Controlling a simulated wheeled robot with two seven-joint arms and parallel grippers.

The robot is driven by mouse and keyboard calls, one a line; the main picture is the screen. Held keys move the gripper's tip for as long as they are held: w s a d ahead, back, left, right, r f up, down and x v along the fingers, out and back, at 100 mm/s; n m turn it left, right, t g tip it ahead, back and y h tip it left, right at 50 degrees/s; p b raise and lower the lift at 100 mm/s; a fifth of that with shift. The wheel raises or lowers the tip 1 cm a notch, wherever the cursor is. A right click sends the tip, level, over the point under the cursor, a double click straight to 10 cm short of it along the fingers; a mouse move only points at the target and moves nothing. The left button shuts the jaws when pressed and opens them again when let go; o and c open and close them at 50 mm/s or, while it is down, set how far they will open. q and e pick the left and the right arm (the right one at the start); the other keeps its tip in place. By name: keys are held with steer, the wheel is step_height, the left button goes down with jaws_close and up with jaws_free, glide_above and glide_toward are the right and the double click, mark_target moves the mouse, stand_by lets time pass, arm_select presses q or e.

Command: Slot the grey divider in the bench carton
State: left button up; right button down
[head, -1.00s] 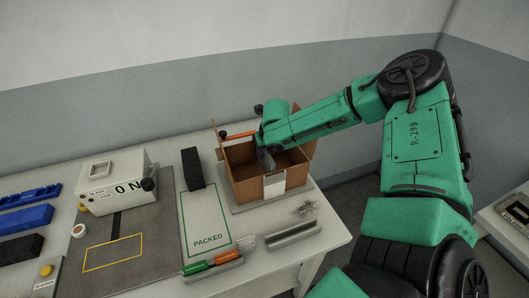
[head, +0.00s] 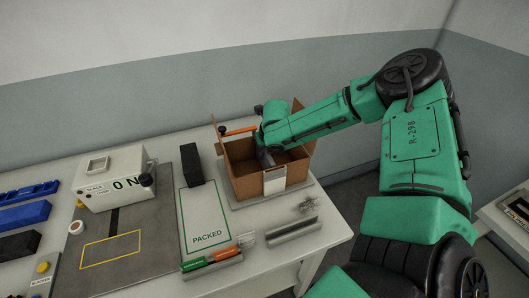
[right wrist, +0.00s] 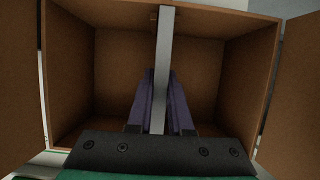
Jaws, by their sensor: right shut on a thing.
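The open brown bench carton (head: 246,188) stands on a grey plate at the right of the bench, flaps up, a white label on its front. In the right wrist view its inside (right wrist: 70,80) surrounds my fingers. My right gripper (right wrist: 160,103) has purple fingers shut on the grey divider (right wrist: 164,50), seen edge-on as a pale strip running toward the carton's far wall. In the head view my right gripper (head: 265,155) reaches into the carton and mostly hides the divider. Whether the divider touches the floor is hidden. My left gripper is not in view.
A black block (head: 191,165) stands behind the PACKED mat (head: 205,215). Orange and green-handled tools (head: 209,257) lie at the front, beside a grey channel (head: 292,230). A white box device (head: 115,182) stands left. The PACKED mat's middle is clear.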

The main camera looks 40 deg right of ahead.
steer(key=shift+f+b, duration=0.55)
steer(key=shift+f, duration=0.25)
steer(key=c, duration=0.8)
jaws_free()
steer(key=shift+o, duration=0.2)
steer(key=p+v, duration=0.2)
steer(key=v, duration=1.2)
steer(key=shift+r, duration=0.25)
steer(key=shift+s, duration=0.1)
